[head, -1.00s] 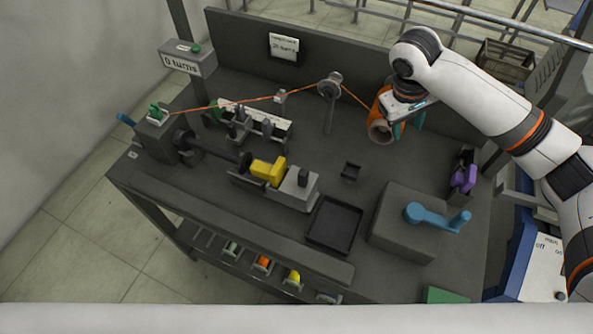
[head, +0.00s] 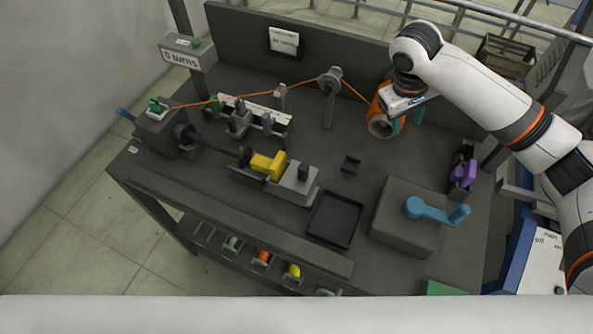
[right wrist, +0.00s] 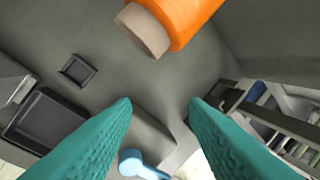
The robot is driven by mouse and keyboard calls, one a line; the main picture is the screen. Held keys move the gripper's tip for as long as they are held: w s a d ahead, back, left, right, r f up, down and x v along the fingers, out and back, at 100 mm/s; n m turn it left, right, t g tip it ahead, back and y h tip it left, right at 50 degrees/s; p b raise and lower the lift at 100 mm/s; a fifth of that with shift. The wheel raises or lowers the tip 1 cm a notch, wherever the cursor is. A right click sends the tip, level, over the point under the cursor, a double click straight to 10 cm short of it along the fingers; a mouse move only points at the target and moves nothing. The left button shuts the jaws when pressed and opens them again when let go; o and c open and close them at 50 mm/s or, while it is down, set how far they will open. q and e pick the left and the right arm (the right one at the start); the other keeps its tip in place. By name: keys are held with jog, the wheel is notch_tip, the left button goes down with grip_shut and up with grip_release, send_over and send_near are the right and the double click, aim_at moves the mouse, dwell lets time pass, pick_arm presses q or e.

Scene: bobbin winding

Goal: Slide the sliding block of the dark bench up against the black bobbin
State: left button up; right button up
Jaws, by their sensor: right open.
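The dark bench (head: 335,150) fills the head view. A black bobbin (head: 213,146) appears to lie along the winding axis on its left side, with a round flange at each end. To its right are a yellow piece (head: 268,165) and a grey block (head: 297,178) with a black knob, which looks like the sliding block. The yellow piece's tip is close to the right flange; I cannot tell whether they touch. My right gripper (head: 398,122) is far right of the block, beside an orange spool (head: 380,127). In the right wrist view its teal fingers (right wrist: 162,108) are apart with nothing between them.
An orange thread runs from a green piece (head: 156,105) over a guide post (head: 330,82) to the spool. A black tray (head: 334,219), a box with a blue crank (head: 428,209) and a purple item (head: 463,173) occupy the right side. A small dark holder (head: 350,165) stands mid-bench.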

jog(key=shift+s+a+f, duration=0.15)
jog(key=shift+f, duration=0.05)
jog(key=c, duration=0.5)
jog(key=s+a+f+y+p, duration=0.1)
jog(key=s+f+y, duration=0.1)
jog(key=s+a+f+m+y+p, duration=0.1)
jog(key=s+a+f+y, duration=0.1)
jog(key=s+a+f+m+y+p, duration=0.1)
jog(key=s+a+f+y, duration=0.1)
jog(key=shift+s+f, duration=0.3)
grip_shut()
jog(key=m+t+y+p, duration=0.3)
jog(key=m+y+p, duration=0.2)
jog(key=m, duration=0.2)
send_near(311, 191)
notch_tip(311, 191, down, 4)
jog(key=shift+w+f, duration=0.1)
jog(key=shift+w, duration=0.05)
jog(key=a, duration=0.1)
jog(key=w+a+p, duration=0.1)
jog(key=a, duration=0.1)
jog(key=shift+w+p, duration=0.2)
jog(key=shift+p, duration=0.1)
jog(key=shift+w+a+f, duration=0.15)
jog(key=shift+a, duration=0.15)
